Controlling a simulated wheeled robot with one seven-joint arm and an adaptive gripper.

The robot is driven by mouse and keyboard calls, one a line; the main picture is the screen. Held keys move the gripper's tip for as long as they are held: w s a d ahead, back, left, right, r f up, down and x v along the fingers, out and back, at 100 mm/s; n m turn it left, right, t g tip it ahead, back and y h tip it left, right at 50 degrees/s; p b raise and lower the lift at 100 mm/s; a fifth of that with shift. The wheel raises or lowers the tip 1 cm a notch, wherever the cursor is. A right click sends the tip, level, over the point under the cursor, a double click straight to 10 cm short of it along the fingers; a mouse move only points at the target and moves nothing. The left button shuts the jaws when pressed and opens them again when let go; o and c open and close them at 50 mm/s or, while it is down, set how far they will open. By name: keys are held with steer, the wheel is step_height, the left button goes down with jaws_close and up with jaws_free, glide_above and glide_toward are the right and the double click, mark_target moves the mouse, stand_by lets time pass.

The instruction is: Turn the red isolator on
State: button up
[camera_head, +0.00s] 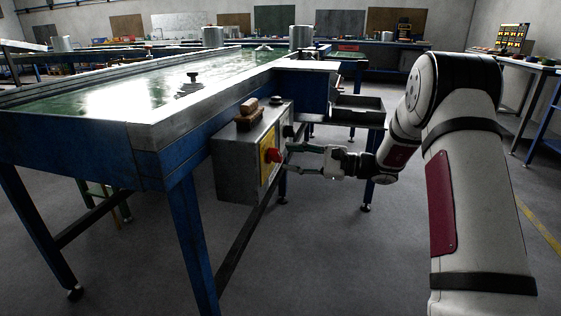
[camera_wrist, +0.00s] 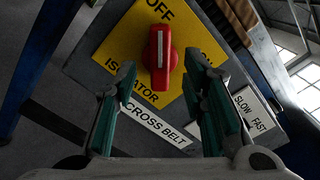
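The red isolator knob (camera_wrist: 162,65) sits on a yellow plate (camera_wrist: 116,38) in the wrist view. Its white line runs up and down in the picture, with its upper end toward the word OFF. In the head view the red knob (camera_head: 273,155) is on the side of a grey box (camera_head: 235,165) under the bench. My gripper (camera_wrist: 160,72) is open and empty, with one green-padded fingertip to each side of the knob and gaps between. In the head view my gripper (camera_head: 289,158) is close in front of the knob; whether the tips overlap it is unclear.
A white label reading CROSS BELT (camera_wrist: 157,124) and a SLOW/FAST label (camera_wrist: 252,112) are also on the box. An open grey drawer or tray (camera_head: 357,111) juts out above my gripper.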

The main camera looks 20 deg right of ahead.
mark_target(280, 156)
steer(key=shift+b+x, duration=0.4)
steer(key=shift+x, duration=1.6)
steer(key=shift+c, duration=0.3)
jaws_close()
